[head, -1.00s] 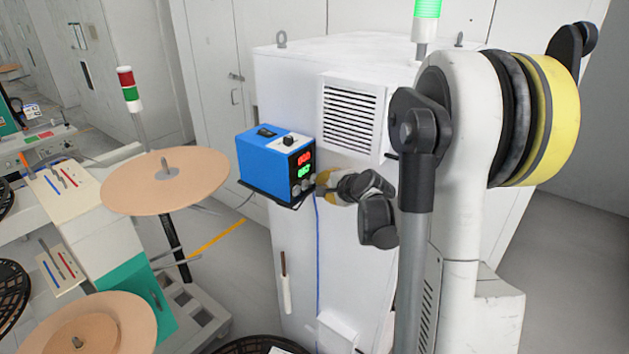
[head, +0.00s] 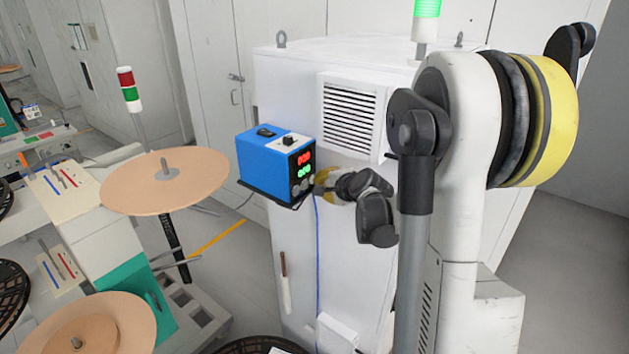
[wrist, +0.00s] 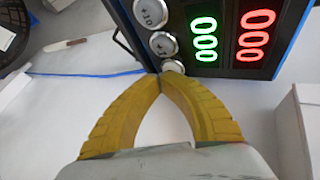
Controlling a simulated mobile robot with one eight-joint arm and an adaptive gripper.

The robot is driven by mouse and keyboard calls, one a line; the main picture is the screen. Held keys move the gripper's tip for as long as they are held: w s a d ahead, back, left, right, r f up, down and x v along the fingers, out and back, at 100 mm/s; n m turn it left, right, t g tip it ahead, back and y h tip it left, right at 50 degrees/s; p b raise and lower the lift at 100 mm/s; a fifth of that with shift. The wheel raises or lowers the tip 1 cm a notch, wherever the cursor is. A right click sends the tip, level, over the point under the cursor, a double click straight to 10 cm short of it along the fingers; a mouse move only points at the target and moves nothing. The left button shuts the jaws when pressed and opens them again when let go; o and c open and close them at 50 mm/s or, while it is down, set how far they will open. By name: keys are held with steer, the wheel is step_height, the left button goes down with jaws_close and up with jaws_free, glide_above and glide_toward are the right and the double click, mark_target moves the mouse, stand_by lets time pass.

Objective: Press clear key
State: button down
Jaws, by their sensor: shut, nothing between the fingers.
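The blue counter box (head: 262,160) stands on a dark bracket on the white cabinet, its black front carrying red and green digits. In the wrist view, the green digits (wrist: 205,40) and red digits (wrist: 255,35) all show zeros. Beside them is a row of round silver keys: a +10 key (wrist: 152,12), a +1 key (wrist: 162,44) and an end key (wrist: 174,67) whose label I cannot read. My gripper (wrist: 161,78) has its yellow fingers shut and empty, tips at the end key and partly covering it. I cannot tell whether they touch. My gripper (head: 320,183) also shows in the head view.
The white cabinet (head: 290,100) stands close behind the box, with a louvred vent (head: 350,115). A blue cable (head: 317,250) hangs below the box. A tan disc (head: 165,185) on a spindle stands to the left. Grey floor shows at the right.

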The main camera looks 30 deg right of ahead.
steer(key=shift+s+d, duration=0.2)
steer(key=shift+s, duration=0.5)
steer(key=s, duration=0.1)
steer(key=s+d, duration=0.1)
steer(key=s, duration=0.2)
steer(key=shift+s+d+b, duration=0.35)
stand_by(0.6)
steer(key=s+a+f+n+g+y+b, duration=0.1)
steer(key=s+a+n+b, duration=0.15)
steer(key=a, duration=0.35)
steer(key=s+a+f+n+g+b, duration=0.1)
steer(key=a+f+n+b, duration=0.15)
steer(key=a, duration=0.35)
steer(key=s+a+f+n+y+b, duration=0.1)
steer(key=s+a+n+b, duration=0.15)
steer(key=a, duration=0.35)
steer(key=s+a+f+n+g+b, duration=0.1)
steer(key=s+a+f+n+b, duration=0.3)
steer(key=s+a+f+n, duration=0.1)
steer(key=s+a+f+n+g+b, duration=0.2)
steer(key=s+a+f+n+b, duration=0.3)
steer(key=s, duration=0.5)
steer(key=shift+s+a+n+b, duration=0.3)
steer(key=shift+a+n, duration=0.45)
steer(key=shift+a, duration=0.15)
